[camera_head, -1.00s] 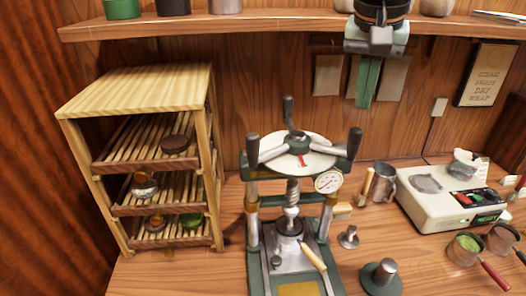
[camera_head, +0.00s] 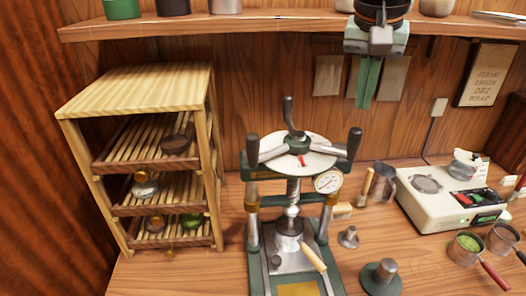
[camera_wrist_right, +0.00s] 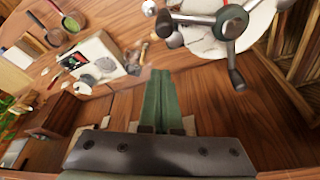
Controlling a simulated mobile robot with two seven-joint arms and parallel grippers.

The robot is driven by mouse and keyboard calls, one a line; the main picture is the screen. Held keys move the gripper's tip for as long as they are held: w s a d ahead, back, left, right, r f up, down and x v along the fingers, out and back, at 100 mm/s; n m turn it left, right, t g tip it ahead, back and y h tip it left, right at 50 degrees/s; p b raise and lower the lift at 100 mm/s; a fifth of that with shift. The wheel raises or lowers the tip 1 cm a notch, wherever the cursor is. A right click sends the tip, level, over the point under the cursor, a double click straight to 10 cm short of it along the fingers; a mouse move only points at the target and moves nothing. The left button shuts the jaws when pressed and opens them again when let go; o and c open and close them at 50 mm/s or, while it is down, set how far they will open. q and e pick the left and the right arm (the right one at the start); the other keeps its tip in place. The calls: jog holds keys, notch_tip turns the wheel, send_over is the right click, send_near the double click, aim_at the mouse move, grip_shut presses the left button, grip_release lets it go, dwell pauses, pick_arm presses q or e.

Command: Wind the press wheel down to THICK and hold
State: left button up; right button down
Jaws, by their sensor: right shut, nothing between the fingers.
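The press (camera_head: 252,228) stands on the bench with its wheel (camera_head: 290,146) on top, a pale dial plate with a red pointer and dark upright handles. Its screw (camera_head: 293,195) runs down to the metal block below. A round gauge (camera_head: 328,181) sits on its right side. The word THICK is too small to read. My right gripper (camera_head: 364,100) hangs above and behind the wheel, right of it, its green fingers together and empty. In the right wrist view the fingers (camera_wrist_right: 162,85) are closed, and the wheel (camera_wrist_right: 225,20) is apart from them. My left gripper is not in view.
A slatted rack (camera_head: 140,95) with tea cakes stands left of the press. A metal jug (camera_head: 383,180), a white scale (camera_head: 440,205) and a small green press weight (camera_head: 381,277) stand to the right. A shelf (camera_head: 250,25) crosses above.

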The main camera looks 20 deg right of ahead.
aim_at(353, 146)
jog(key=shift+f+b, duration=1.2)
jog(key=shift+f, duration=1.1)
jog(key=shift+a, duration=0.1)
jog(key=shift+s, duration=0.1)
jog(key=shift+s+a, duration=1.85)
jog(key=shift+a, duration=0.2)
jog(key=shift+s+a, duration=0.3)
jog(key=shift+a, duration=0.5)
jog(key=shift+s+a, duration=0.25)
jog(key=shift+a, duration=0.55)
jog(key=shift+a, duration=0.1)
